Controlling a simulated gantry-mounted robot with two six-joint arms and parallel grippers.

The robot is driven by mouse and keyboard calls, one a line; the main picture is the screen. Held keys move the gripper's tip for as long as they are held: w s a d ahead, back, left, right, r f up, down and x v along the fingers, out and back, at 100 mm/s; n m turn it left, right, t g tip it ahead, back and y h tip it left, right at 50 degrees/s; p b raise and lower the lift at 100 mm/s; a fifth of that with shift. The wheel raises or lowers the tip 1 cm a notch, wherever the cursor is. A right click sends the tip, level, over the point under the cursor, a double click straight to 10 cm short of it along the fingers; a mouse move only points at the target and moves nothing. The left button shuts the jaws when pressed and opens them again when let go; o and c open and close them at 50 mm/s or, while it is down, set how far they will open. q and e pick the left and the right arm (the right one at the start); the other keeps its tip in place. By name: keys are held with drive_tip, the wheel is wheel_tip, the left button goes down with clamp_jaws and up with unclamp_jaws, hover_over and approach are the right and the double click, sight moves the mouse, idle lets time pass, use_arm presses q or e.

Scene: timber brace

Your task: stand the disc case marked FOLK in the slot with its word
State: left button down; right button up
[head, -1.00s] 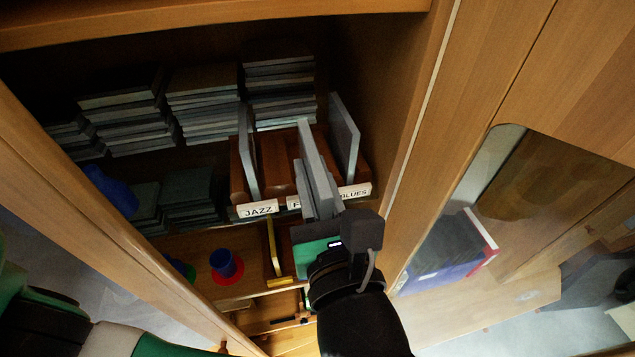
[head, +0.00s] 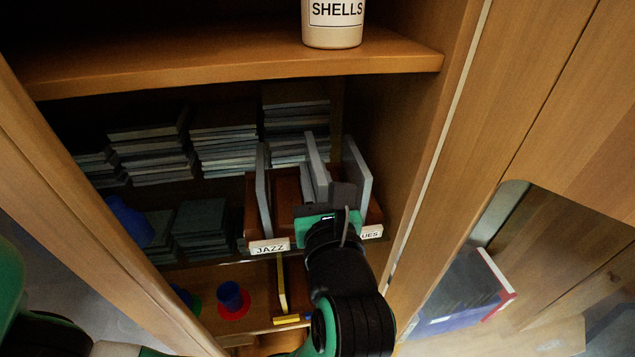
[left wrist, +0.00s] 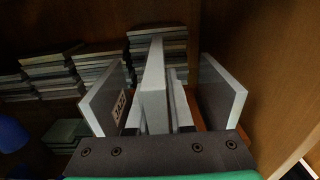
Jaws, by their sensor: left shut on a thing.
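My left gripper (head: 318,190) is shut on a grey disc case (head: 316,160), which stands upright between its fingers; the case also shows in the left wrist view (left wrist: 154,88). Its marking does not show. It is at the middle slot of the brown wooden rack (head: 287,190), between one case (head: 262,190) at the JAZZ label (head: 270,246) and another (head: 357,182) at the BLUES label (head: 372,232). The gripper hides the middle slot's label and the case's lower edge, so I cannot tell whether it touches the slot floor. My right gripper is out of view.
Stacks of cases (head: 150,155) stand behind and left of the rack. A shelf board (head: 230,70) with a SHELLS jar (head: 335,25) is above. The cabinet's side wall (head: 410,150) is close on the right. A blue cup (head: 230,296) is on the lower shelf.

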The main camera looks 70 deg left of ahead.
use_arm(q)
drive_tip(key=shift+x, duration=2.75)
drive_tip(key=shift+d+f+b, duration=0.1)
drive_tip(key=shift+f+b, duration=1.5)
drive_tip(key=shift+f, duration=0.5)
drive_tip(key=c, duration=0.7)
unclamp_jaws()
drive_tip(key=b+v, duration=0.3)
drive_tip(key=v, duration=0.8)
drive_tip(key=shift+s+d, duration=0.1)
drive_tip(key=shift+d, duration=0.15)
drive_tip(key=shift+r, duration=0.1)
